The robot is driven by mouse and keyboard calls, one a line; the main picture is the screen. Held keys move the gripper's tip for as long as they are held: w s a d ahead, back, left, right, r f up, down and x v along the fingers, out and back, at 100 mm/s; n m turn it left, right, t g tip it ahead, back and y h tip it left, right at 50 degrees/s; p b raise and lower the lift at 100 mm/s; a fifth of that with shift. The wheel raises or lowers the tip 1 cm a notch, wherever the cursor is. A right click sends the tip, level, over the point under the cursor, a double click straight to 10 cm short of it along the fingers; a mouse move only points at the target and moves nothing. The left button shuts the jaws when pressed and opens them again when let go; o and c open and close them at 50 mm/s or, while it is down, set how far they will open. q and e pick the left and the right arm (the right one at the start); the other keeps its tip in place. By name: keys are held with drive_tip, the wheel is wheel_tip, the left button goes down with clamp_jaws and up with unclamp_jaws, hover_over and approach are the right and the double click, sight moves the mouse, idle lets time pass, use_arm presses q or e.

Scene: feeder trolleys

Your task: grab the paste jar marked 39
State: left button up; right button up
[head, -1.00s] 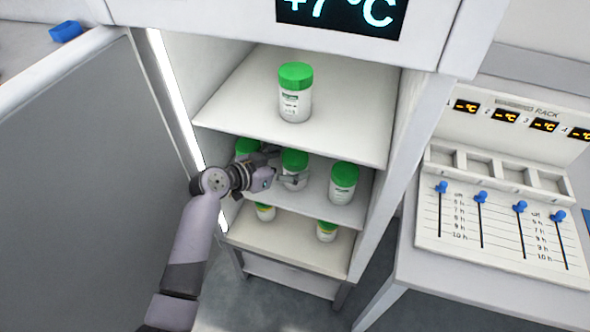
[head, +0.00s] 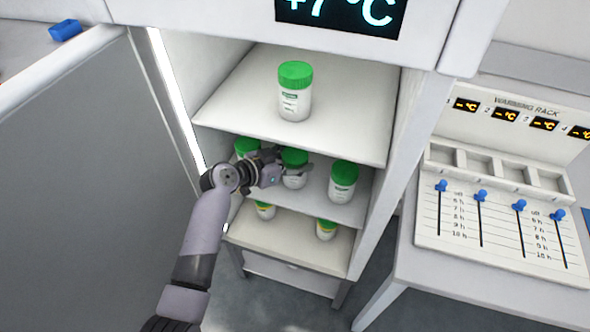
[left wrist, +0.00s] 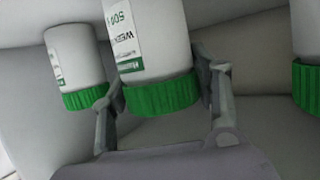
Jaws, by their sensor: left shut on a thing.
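Several white jars with green lids stand on the shelves of an open fridge. My left gripper (head: 285,173) is at the middle shelf, its fingers on either side of the middle jar (head: 294,168), shut on it near the lid. In the left wrist view this jar (left wrist: 150,45) appears upside down between my fingers (left wrist: 163,95). Its label shows only part of its text, and I cannot read a number 39 on any jar. A jar (head: 247,148) stands to its left, partly behind my gripper, and another (head: 343,181) to its right. My right gripper is not in view.
One jar (head: 295,92) stands on the top shelf (head: 350,125). Two smaller jars stand on the lower shelf (head: 290,249). The open fridge door (head: 75,190) is at the left. A warming rack (head: 505,200) with blue sliders stands at the right.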

use_arm(q)
drive_tip(key=c, duration=0.9)
drive_tip(key=shift+w+r, duration=0.1)
drive_tip(key=shift+r, duration=0.05)
drive_tip(key=shift+r, duration=0.1)
